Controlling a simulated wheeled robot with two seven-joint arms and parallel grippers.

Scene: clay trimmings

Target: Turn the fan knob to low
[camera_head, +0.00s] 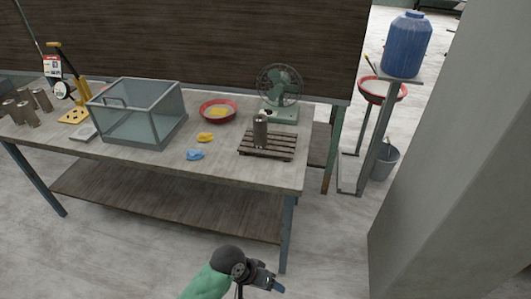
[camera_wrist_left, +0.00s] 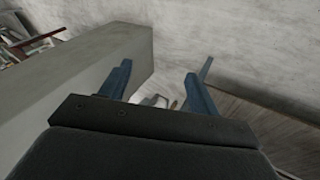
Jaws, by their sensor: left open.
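A green desk fan (camera_head: 280,88) with a round wire guard stands at the back right of the worktable, on a pale green base (camera_head: 281,115). The knob is too small to make out. My left gripper (camera_head: 274,285) is low at the bottom of the head view, in front of the table and well apart from the fan. In the left wrist view its two blue fingers (camera_wrist_left: 158,88) are spread with nothing between them. My right gripper is not in view.
On the worktable (camera_head: 235,172) are a wooden slatted rack (camera_head: 267,152) with a metal cylinder (camera_head: 260,131), a red bowl (camera_head: 218,110), yellow (camera_head: 205,137) and blue (camera_head: 195,155) lumps and a glass box (camera_head: 140,112). A grey pillar (camera_head: 440,170) stands at right.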

